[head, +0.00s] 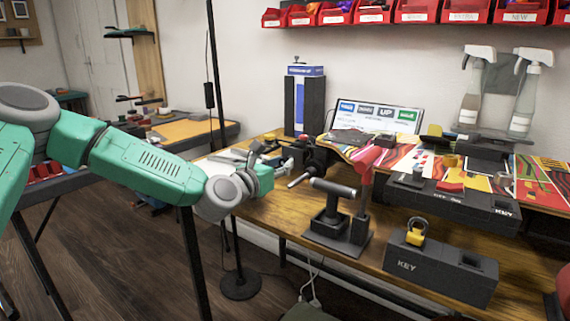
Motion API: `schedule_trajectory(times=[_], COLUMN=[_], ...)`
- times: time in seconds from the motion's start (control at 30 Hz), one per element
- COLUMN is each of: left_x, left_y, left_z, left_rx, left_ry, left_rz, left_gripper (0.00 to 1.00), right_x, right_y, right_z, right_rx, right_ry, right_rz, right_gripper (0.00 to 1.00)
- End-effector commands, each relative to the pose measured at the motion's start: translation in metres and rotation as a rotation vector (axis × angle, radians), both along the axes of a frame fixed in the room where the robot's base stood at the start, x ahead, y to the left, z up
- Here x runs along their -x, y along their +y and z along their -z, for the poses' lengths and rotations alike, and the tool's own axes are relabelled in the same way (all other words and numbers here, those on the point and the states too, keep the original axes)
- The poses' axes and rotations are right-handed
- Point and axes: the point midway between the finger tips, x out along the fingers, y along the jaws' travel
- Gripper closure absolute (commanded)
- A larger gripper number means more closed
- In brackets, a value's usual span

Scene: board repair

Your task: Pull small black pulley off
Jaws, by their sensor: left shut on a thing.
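The board (480,167), with a colourful printed deck, lies across the bench to the right. A dark truck part with a red piece (308,141) is right beside the gripper. My right gripper is not in view.
A black KEY block (440,267) with a yellow padlock is at the front. Spray bottles (523,95), a screen (378,117) and red bins (415,12) are behind. The front left bench top is bare.

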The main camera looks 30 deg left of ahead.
Motion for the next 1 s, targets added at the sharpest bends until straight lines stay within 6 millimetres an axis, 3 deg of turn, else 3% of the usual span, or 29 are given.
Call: schedule_trajectory(times=[0.6, 1.0], left_x=[0.03, 0.033], left_y=[0.003, 0.002], left_z=[0.0, 0.0], left_rx=[0.002, 0.0], left_ry=[0.0, 0.0], left_rz=[-0.001, 0.0], left_gripper=[0.99, 0.99], right_x=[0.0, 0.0], right_y=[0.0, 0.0], right_z=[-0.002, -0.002], right_rx=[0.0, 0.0], right_ry=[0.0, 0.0], right_rz=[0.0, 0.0], right_gripper=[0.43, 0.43])
